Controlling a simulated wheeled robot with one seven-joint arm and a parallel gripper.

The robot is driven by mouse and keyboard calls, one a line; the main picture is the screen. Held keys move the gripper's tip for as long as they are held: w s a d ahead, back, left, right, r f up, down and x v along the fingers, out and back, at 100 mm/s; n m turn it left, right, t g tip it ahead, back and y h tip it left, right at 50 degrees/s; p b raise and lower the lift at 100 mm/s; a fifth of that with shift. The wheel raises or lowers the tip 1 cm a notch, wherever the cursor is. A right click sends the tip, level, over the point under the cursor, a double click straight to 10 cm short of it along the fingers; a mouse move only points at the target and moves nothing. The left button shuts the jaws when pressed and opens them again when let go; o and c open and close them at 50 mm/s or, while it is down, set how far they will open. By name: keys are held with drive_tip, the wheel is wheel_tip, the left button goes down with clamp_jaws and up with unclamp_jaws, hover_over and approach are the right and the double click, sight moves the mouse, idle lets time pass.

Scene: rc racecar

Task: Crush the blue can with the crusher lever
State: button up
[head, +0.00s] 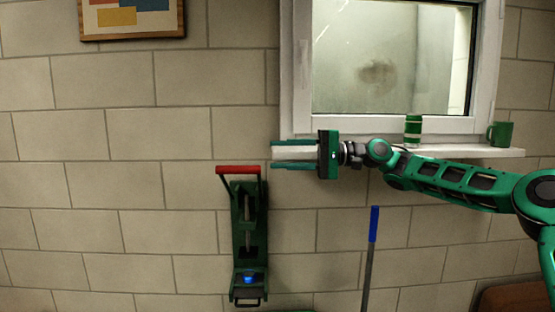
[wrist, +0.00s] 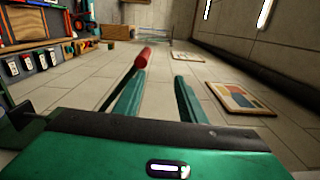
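The green can crusher (head: 237,210) is fixed upright to the block wall, left of the window. Its red lever handle (head: 238,169) is raised at the top. The blue can (head: 249,279) sits low in the crusher, with only a small part showing. My gripper (head: 273,154) is open and empty, pointing left, just above and right of the red handle in the head view. In the wrist view the red handle (wrist: 143,57) shows just beyond the tip of the left finger, and my gripper (wrist: 158,77) has a clear gap between its fingers. The blue can is not seen there.
A window sill (head: 470,151) holds a green-and-white can (head: 413,129) and a green mug (head: 501,133) near my arm. A blue-handled pole (head: 373,226) stands below the arm. A framed picture (head: 132,18) hangs upper left. The wall left of the crusher is clear.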

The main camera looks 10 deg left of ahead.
drive_tip(key=w+d, duration=0.1)
drive_tip(key=d, duration=0.8)
drive_tip(key=shift+w+d, duration=0.25)
drive_tip(key=shift+w, duration=0.05)
idle(0.6)
idle(0.4)
